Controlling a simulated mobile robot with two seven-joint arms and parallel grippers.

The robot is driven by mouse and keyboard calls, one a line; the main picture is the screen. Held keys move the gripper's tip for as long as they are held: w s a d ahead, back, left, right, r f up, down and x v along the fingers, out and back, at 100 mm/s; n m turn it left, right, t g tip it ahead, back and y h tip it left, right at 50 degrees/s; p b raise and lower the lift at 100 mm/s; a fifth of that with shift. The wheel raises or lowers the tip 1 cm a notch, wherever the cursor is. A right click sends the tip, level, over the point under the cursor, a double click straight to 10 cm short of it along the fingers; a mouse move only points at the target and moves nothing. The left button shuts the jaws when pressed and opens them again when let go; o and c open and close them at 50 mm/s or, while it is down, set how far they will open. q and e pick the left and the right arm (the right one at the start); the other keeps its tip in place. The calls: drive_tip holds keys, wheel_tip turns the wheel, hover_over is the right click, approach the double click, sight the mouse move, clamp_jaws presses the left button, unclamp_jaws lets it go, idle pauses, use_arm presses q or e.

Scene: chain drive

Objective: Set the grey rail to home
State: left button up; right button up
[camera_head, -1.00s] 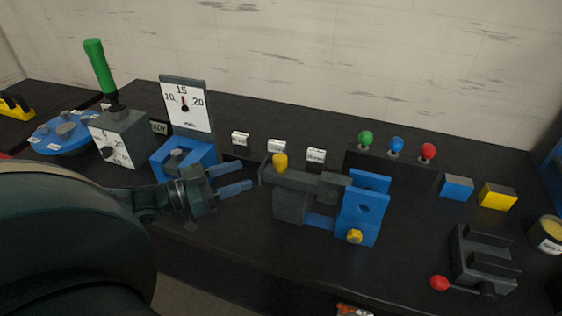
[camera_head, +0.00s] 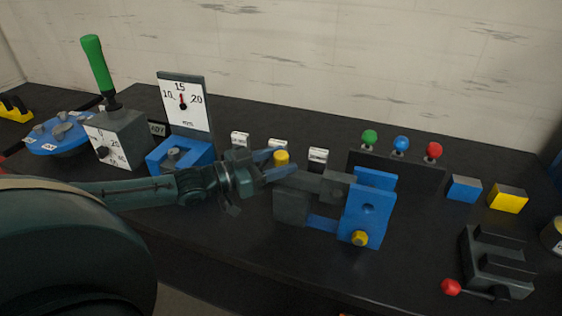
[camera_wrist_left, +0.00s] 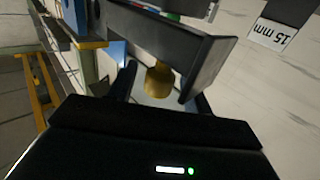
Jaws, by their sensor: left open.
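The grey rail (camera_head: 312,181) lies along the top of a grey block and reaches to a blue upright plate (camera_head: 366,215). A yellow knob (camera_head: 281,157) stands at the rail's left end. My left gripper (camera_head: 288,163) is open, with its blue fingers on either side of the knob. In the left wrist view the knob (camera_wrist_left: 158,80) shows between the fingers, in front of the grey rail (camera_wrist_left: 150,32). I cannot tell whether a finger touches it. My right gripper is not in view.
A dial gauge (camera_head: 183,100) stands behind my left arm, next to a grey box with a green lever (camera_head: 97,65). Small white labels line the back. Red, blue and green knobs (camera_head: 401,144) and a grey clamp (camera_head: 494,262) are at right. The front table strip is clear.

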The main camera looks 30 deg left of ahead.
use_arm(q)
drive_tip(key=shift+w+d, duration=0.25)
drive_tip(key=shift+w, duration=0.1)
clamp_jaws()
idle(0.5)
